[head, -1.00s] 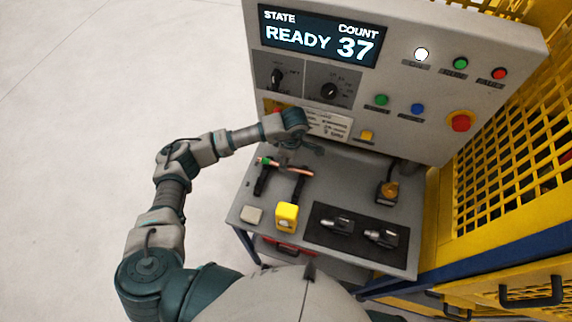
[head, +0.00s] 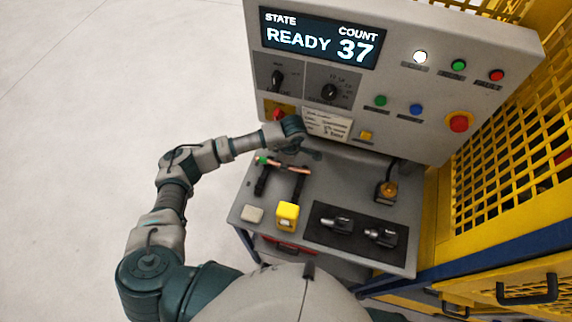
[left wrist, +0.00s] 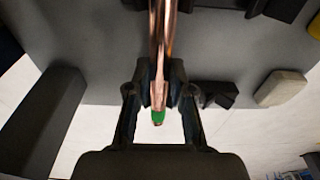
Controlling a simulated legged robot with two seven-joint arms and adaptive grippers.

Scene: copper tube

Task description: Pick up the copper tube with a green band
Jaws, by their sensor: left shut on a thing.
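The copper tube (head: 292,166) with a green band (head: 263,160) near its left end shows at or just above the dark holder (head: 262,183) on the left of the bench. I cannot tell whether it is clear of the holder. My left gripper (head: 291,151) is over the tube from the far side. In the left wrist view, the copper tube (left wrist: 163,40) runs down from the top edge, and the left gripper (left wrist: 162,88) is shut on it, just above the green band (left wrist: 158,117). My right gripper is not in view.
The control panel (head: 430,85) rises close behind the left hand. A yellow block (head: 288,214), a pale block (head: 252,214) and a black mat (head: 314,232) with two metal parts lie nearer on the bench. A yellow mesh fence (head: 510,165) stands at right.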

